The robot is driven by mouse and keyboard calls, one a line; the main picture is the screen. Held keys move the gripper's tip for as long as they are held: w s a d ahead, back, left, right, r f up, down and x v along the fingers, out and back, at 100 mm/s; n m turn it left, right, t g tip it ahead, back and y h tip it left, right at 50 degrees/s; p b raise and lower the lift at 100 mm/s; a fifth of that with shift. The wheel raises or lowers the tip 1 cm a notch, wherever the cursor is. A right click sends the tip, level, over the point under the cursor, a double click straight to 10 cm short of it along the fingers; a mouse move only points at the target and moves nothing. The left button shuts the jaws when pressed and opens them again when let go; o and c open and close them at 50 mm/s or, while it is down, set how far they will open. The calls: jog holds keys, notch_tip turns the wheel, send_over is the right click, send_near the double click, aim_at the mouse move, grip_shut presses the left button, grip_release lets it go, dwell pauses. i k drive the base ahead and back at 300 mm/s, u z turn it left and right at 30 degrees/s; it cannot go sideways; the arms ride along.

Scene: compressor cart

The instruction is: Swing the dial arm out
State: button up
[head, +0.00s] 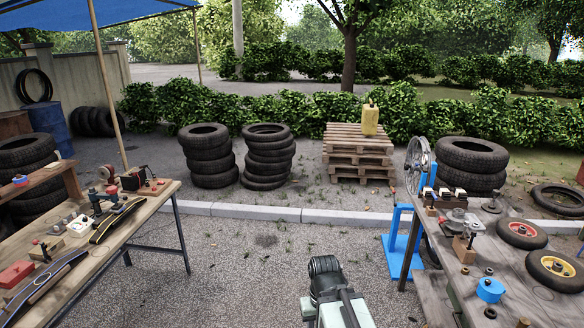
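I cannot make out a dial arm for certain. A blue stand (400,245) rises beside the right bench, with a spoked wheel (417,160) upright at its top. Small metal and wooden fixtures (459,222) stand on the right bench near that wheel, too small to tell apart. My arm shows at the bottom centre, with a dark ribbed end (325,267) over the gravel. It is well apart from both benches. No fingers can be made out, so I cannot tell whether my gripper is open or holds anything.
The left bench (150,208) carries tools and curved dark parts. The right bench (515,285) carries small wheels and a blue round part (490,290). Gravel between them is clear. Behind the kerb (270,213) stand tyre stacks (268,160) and pallets (357,155) with a yellow can (370,120).

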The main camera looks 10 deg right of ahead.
aim_at(425, 162)
jog(key=z, duration=1)
jog(key=i, duration=1.7)
jog(key=u, duration=0.35)
jog(key=i, duration=1.1)
jog(key=u, duration=0.55)
jog(key=i, duration=0.7)
jog(key=z, duration=0.15)
